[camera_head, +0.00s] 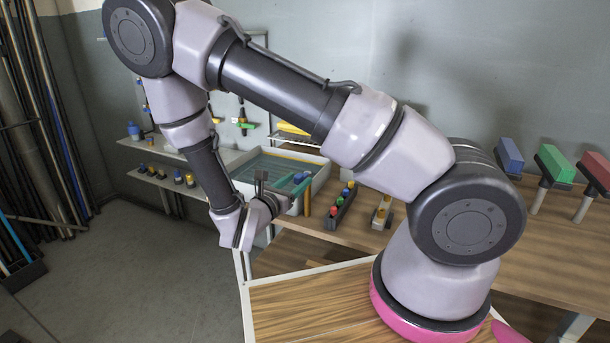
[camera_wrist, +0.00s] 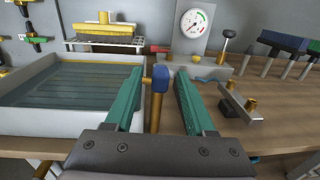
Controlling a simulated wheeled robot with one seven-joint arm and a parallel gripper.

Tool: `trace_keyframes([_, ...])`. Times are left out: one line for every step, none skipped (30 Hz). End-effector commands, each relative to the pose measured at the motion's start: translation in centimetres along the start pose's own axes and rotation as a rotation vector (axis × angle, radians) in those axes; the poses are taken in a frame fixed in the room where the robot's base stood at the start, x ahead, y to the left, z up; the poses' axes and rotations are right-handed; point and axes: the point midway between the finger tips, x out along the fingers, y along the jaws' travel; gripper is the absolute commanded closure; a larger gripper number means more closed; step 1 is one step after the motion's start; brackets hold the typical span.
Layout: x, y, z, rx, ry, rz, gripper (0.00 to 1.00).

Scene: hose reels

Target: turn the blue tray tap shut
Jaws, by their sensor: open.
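The blue tray tap (camera_wrist: 159,78) is a blue handle on a brass stem, at the right front corner of the pale, water-filled tray (camera_wrist: 60,124). In the wrist view it stands between the two teal fingers of my gripper (camera_wrist: 160,73), which are open, with a visible gap on each side of the handle. In the head view my gripper (camera_head: 297,186) is at the tray's (camera_head: 318,160) right front corner. The tap's blue handle there is small and partly covered by the fingers. A brass pipe (camera_head: 307,200) hangs below it.
A gauge (camera_wrist: 193,22) stands behind the tap, and a rack with a yellow block (camera_wrist: 104,29) stands behind the tray. A metal bracket (camera_wrist: 240,103) lies right of my fingers. A rack of coloured knobs (camera_head: 341,206) stands on the bench right of my gripper.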

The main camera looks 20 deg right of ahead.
Motion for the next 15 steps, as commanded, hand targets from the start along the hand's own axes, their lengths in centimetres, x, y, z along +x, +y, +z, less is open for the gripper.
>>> trace_keyframes([1.1, -0.1, 0.0, 0.0, 0.0, -0.005, 0.45])
trace_keyframes([1.6, -0.1, 0.0, 0.0, 0.001, -0.003, 0.45])
trace_keyframes([2.2, -0.1, 0.0, 0.0, 0.001, -0.004, 0.45])
trace_keyframes([2.6, -0.1, 0.0, 0.0, 0.001, -0.004, 0.45])
trace_keyframes([3.1, -0.1, 0.0, 0.0, 0.0, -0.003, 0.45])
trace_keyframes([3.5, -0.1, 0.0, 0.001, 0.0, -0.003, 0.45])
trace_keyframes([3.8, 0.0, 0.0, 0.001, 0.0, -0.002, 0.45])
trace_keyframes([4.1, 0.0, 0.0, 0.001, 0.0, -0.002, 0.45])
trace_keyframes([4.3, 0.0, 0.0, 0.002, 0.001, -0.002, 0.45])
trace_keyframes([4.5, 0.0, 0.0, 0.002, 0.001, -0.002, 0.45])
trace_keyframes([4.6, 0.0, 0.0, 0.002, 0.001, -0.002, 0.45])
trace_keyframes([4.7, 0.0, 0.0, 0.002, 0.001, -0.001, 0.45])
trace_keyframes([4.8, 0.0, 0.0, 0.002, 0.001, -0.001, 0.45])
trace_keyframes([4.8, 0.0, 0.0, 0.002, 0.001, 0.0, 0.45])
trace_keyframes([4.8, 0.0, 0.0, 0.002, 0.001, 0.0, 0.45])
